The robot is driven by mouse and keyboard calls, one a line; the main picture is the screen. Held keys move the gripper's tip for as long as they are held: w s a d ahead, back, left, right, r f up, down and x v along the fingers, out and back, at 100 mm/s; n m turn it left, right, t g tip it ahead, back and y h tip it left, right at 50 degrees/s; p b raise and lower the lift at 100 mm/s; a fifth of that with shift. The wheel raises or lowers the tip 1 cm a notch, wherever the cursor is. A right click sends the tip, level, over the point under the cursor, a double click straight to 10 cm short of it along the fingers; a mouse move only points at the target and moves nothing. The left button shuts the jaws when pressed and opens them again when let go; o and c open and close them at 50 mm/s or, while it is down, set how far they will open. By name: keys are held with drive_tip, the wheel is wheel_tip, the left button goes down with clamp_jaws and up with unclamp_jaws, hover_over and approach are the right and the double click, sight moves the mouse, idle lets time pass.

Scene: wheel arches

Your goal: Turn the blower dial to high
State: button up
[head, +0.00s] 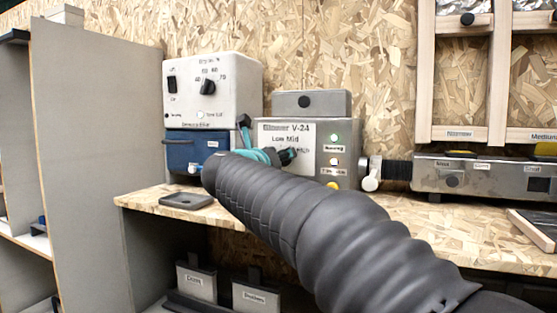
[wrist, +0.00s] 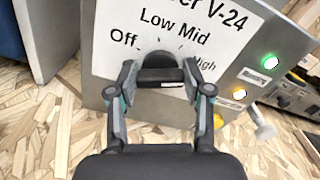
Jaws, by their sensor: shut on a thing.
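The blower box (head: 348,135), marked V-24, is a grey unit with a white label plate on the bench against the wall. Its black blower dial (wrist: 157,62) shows in the wrist view, with Off at its left, Low and Mid above and High at its right. My gripper (wrist: 160,76) is shut on the dial, one finger on each side. The dial's pointer is hard to make out, so I cannot tell its setting. In the head view my gripper (head: 282,157) is at the box's front, and my arm hides its lower left.
A white control box (head: 225,85) with a black knob stands on a blue drawer unit (head: 182,150) to the left. A small dark tray (head: 186,201) lies on the bench. A black hose (head: 396,170) leads right to a grey unit (head: 470,178). Lit lamps (wrist: 270,61) line the blower's right side.

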idle(0.4)
drive_tip(key=o, duration=1.2)
drive_tip(key=shift+c, duration=0.2)
drive_tip(key=v, duration=1.2)
